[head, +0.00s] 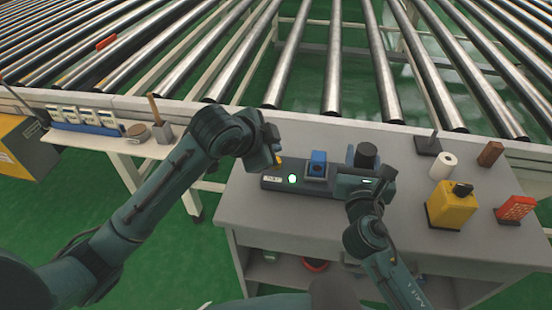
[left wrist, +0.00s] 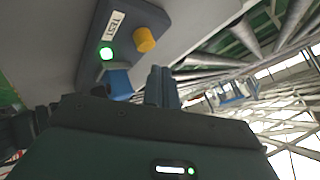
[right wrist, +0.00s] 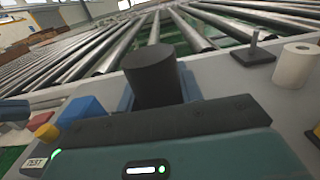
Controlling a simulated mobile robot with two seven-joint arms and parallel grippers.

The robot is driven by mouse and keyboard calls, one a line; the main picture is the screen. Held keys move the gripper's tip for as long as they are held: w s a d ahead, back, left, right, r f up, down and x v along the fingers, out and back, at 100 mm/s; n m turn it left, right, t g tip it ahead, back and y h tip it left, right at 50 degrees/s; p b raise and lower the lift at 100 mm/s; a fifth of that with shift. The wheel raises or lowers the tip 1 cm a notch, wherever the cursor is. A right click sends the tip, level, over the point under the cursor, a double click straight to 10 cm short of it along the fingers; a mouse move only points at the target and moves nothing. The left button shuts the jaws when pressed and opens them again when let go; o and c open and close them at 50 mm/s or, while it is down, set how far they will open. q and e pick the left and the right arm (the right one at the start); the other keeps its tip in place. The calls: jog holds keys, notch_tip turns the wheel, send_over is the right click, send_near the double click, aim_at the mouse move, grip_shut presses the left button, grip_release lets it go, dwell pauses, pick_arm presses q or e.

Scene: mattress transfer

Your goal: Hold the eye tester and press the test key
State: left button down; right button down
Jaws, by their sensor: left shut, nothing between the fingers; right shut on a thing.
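The eye tester (head: 300,184) is a long dark box on the grey table, with a TEST label, a bright green light (left wrist: 106,54), a yellow key (left wrist: 145,40), a blue block (head: 318,162) and a black cylinder (head: 366,155). My right gripper (right wrist: 155,100) is shut on the black cylinder at the tester's right end; the cylinder stands up between its fingers. My left gripper (left wrist: 162,85) is shut and empty, with its fingertips close to the yellow key. In the head view the left gripper (head: 275,150) partly hides the key. I cannot tell whether they touch.
A yellow device (head: 452,205), a red calculator-like object (head: 515,208), a white roll (head: 442,166) and a brown block (head: 490,154) stand at the table's right. Rollers (head: 332,70) run behind. A side shelf (head: 110,142) at left holds small items.

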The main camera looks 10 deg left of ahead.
pick_arm(q)
jog(key=shift+r, duration=2.05)
pick_arm(e)
jog(key=shift+r, duration=0.1)
jog(key=c, duration=0.9)
grip_release()
jog(key=shift+o, duration=0.2)
